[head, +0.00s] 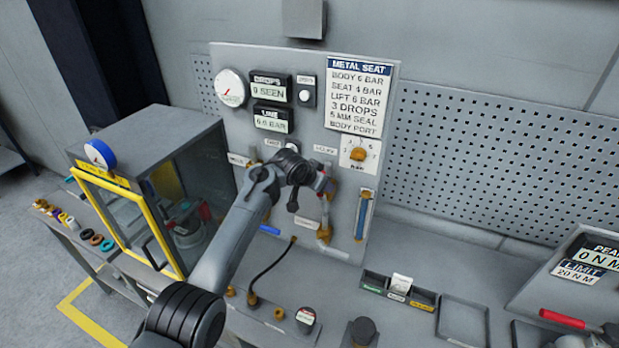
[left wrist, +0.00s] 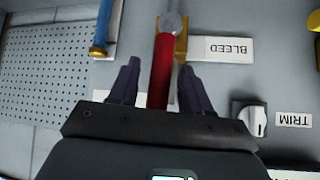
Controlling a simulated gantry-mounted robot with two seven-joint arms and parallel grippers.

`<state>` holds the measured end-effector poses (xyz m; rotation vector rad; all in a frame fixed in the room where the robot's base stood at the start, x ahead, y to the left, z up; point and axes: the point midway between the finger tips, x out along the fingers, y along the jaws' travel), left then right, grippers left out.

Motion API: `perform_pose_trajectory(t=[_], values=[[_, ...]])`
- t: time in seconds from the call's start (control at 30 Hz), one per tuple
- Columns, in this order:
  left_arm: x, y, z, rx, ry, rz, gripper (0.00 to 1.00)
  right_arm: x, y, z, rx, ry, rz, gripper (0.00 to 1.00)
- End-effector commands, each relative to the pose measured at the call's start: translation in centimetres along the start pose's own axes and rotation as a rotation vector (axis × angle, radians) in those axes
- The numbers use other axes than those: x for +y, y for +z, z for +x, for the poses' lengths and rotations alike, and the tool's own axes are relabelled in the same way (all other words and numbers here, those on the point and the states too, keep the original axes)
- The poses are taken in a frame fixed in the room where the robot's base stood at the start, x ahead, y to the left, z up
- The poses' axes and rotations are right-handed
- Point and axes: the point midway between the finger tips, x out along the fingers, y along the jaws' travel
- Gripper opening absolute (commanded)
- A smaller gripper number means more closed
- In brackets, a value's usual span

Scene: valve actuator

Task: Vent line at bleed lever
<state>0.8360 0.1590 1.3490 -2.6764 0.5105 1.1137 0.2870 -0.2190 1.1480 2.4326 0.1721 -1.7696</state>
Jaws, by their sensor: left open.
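The bleed lever, a red handle (left wrist: 160,72) on a brass fitting, is in the middle of the left wrist view beside the BLEED label (left wrist: 222,48). My left gripper (left wrist: 156,82) is open, with one dark finger on each side of the red handle and a gap on both sides. In the head view my left gripper (head: 318,186) is at the panel and hides most of the lever. The line display (head: 271,121) appears to read 6.6 BAR, and the drops display (head: 270,88) reads 9 SEEN. My right gripper is not in view.
A TRIM knob (left wrist: 252,118) is close to my left gripper. A glass-sided cabinet (head: 205,160) with a yellow frame is to the left. Small trays (head: 398,290) lie on the bench.

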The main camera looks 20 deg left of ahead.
Motion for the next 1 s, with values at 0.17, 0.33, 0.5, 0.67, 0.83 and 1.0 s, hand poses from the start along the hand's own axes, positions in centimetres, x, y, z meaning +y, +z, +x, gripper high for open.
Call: perform_pose_trajectory(t=[0.17, 0.33, 0.5, 0.67, 0.83, 1.0], values=[[0.1, 0.0, -2.2, 0.003, 0.0, 0.002, 0.48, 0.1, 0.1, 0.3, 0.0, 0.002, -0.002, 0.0], [0.1, 0.0, -4.7, 0.004, 0.0, 0.002, 0.48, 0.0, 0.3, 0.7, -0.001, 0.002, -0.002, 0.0], [0.2, 0.0, -6.9, 0.003, 0.001, 0.002, 0.48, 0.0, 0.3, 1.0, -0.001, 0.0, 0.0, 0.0], [0.1, 0.0, -8.2, 0.001, -0.001, 0.001, 0.48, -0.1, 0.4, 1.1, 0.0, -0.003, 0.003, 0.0], [0.1, 0.1, -8.7, -0.001, -0.002, 0.002, 0.48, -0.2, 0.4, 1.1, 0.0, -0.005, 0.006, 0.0], [0.1, 0.1, -8.8, -0.001, -0.002, 0.002, 0.48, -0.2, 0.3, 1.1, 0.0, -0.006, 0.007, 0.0]])
